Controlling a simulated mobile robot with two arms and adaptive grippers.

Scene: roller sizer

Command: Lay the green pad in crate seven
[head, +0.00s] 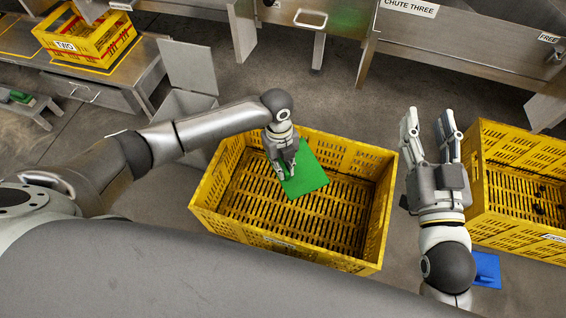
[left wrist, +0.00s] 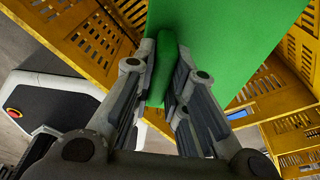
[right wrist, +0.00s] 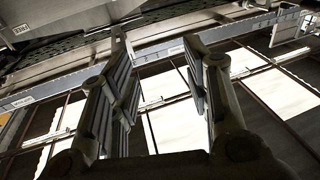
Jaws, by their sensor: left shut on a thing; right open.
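The left wrist view shows the pad (left wrist: 225,40) gripped between the fingers (left wrist: 168,82), with yellow crate walls around. The label on this crate's near wall is too small to read. My right gripper (head: 429,122) is open and empty, between the middle crate and the right crate (head: 491,207).
A yellow crate marked TWO (head: 118,48) stands on the bench at upper left. A grey bin (head: 187,103) stands behind the middle crate. Metal chutes line the back.

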